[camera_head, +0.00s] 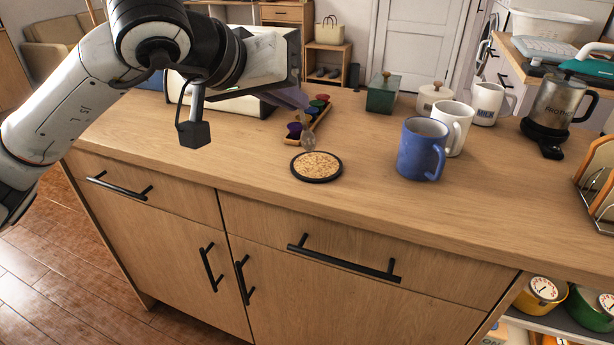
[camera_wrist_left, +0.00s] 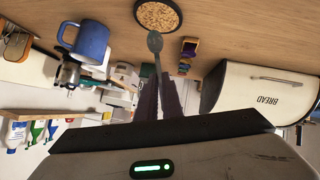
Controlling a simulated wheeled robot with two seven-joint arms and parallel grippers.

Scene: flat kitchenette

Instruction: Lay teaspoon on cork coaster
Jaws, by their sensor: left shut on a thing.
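The cork coaster (camera_head: 317,166) is a round speckled disc with a black rim, lying flat on the wooden counter. It also shows at the top of the left wrist view (camera_wrist_left: 158,15). My left gripper (camera_head: 298,100) is shut on the teaspoon (camera_head: 308,139) above the counter, just behind the coaster. The spoon's bowl hangs down near the coaster's far edge; in the left wrist view the spoon (camera_wrist_left: 155,43) points toward the coaster. I cannot tell whether the bowl touches anything. The fingers hide most of the handle. My right gripper is not in view.
A blue mug (camera_head: 421,149) stands right of the coaster, with white mugs and a jar behind it. A rack of coloured capsules (camera_head: 319,112) lies behind the coaster. The bread bin (camera_wrist_left: 262,92) stands left of it. The counter front is clear.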

